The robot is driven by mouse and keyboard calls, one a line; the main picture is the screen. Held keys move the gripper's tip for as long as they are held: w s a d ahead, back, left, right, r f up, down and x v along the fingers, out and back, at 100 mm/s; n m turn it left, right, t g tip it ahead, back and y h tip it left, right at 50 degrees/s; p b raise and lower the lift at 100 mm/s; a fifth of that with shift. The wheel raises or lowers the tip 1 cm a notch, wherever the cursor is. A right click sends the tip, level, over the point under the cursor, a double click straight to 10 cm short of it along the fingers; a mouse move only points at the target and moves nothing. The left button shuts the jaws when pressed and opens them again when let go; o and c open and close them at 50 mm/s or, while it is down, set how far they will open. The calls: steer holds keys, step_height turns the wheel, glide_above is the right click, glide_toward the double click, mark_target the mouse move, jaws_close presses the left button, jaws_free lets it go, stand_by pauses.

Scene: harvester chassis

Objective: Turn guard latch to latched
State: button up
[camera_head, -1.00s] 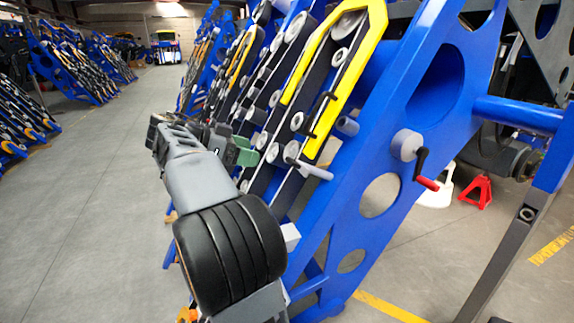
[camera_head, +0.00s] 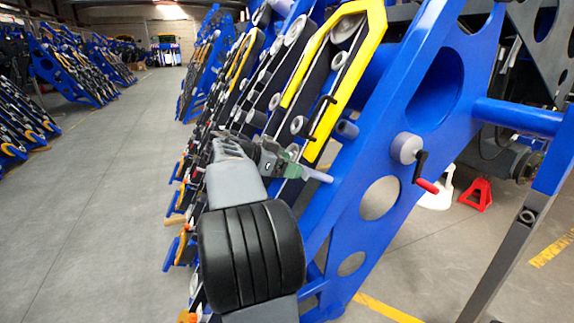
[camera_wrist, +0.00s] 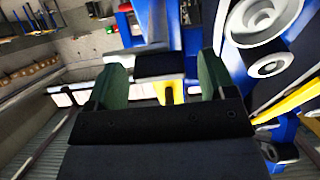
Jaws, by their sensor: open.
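A yellow guard (camera_head: 342,70) runs along the upper side of the blue chassis plate, with a black handle (camera_head: 320,117) on it. A light grey bar (camera_head: 316,174) sticks out below the guard's lower end; it may be the guard latch, but I cannot tell for sure. My gripper (camera_head: 284,162) has green fingers and is beside the left end of this bar; I cannot tell whether they touch. In the wrist view my gripper (camera_wrist: 162,78) is open, with its two green fingers wide apart. A black block (camera_wrist: 158,65) and a small yellow piece (camera_wrist: 168,92) show between them.
A crank with a red handle (camera_head: 427,186) sits on the blue chassis plate (camera_head: 392,150) to the right. Rollers and belts (camera_head: 292,40) lie behind my gripper. A red stand (camera_head: 478,193) is on the floor at right. The aisle (camera_head: 110,170) at left is clear.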

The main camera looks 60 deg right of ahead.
steer(key=c, duration=0.9)
steer(key=shift+c, duration=0.2)
steer(key=n+b, duration=0.1)
steer(key=n, duration=0.4)
steer(key=shift+t, duration=0.4)
steer(key=n, duration=0.4)
steer(key=shift+r+n+t, duration=0.15)
steer(key=shift+n+t, duration=0.25)
steer(key=n+p, duration=0.2)
steer(key=n, duration=0.2)
steer(key=shift+r+n, duration=0.1)
steer(key=shift+n, duration=0.2)
steer(key=shift+n+t+p, duration=0.5)
steer(key=shift+n+p, duration=0.95)
steer(key=shift+n, duration=0.65)
